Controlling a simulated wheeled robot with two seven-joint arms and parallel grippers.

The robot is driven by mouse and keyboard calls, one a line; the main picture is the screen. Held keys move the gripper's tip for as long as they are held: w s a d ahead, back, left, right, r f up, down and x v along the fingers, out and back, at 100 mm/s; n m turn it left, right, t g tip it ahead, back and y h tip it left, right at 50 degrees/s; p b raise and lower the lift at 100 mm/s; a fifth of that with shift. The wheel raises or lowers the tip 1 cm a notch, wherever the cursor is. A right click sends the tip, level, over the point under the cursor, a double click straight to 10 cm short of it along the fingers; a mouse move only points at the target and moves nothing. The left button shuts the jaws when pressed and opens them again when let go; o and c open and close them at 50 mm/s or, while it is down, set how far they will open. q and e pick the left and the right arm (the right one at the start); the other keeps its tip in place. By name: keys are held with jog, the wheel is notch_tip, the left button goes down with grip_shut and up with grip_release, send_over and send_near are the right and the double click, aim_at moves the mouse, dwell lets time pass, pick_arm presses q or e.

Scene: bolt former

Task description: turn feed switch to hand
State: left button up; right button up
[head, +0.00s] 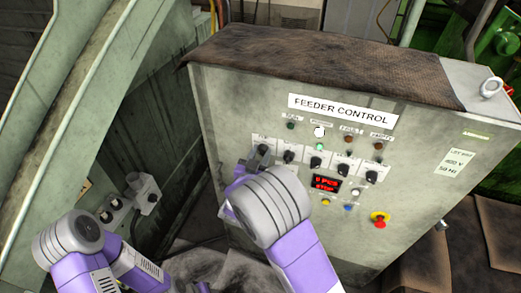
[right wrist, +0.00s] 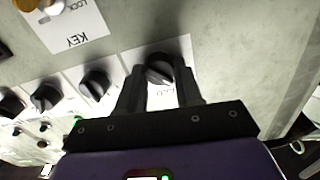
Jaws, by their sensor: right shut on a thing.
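The grey feeder control box has a row of black rotary switches on its front. My right gripper (right wrist: 161,84) is at the leftmost switch (right wrist: 159,68) of that row, its fingers shut on either side of the knob. In the head view the right gripper (head: 257,163) partly covers this switch, and my arm hides the panel below it. The switch's label is partly hidden and too small to read, so I cannot tell its set position. My left arm shows at the lower left of the head view, but its gripper is not visible.
To the right in the row are other switches (head: 316,162), with lamps above and a red display (head: 326,184) below. A red emergency button (head: 380,219) sits lower right. A KEY label (right wrist: 72,28) shows in the wrist view. A green machine frame (head: 110,95) stands left.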

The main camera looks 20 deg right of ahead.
jog(key=shift+n+p, duration=0.3)
jog(key=shift+n, duration=0.2)
jog(key=o, duration=1)
jog(key=shift+o, duration=0.2)
jog(key=v, duration=0.7)
jog(key=shift+s+a, duration=0.15)
jog(key=shift+s, duration=0.1)
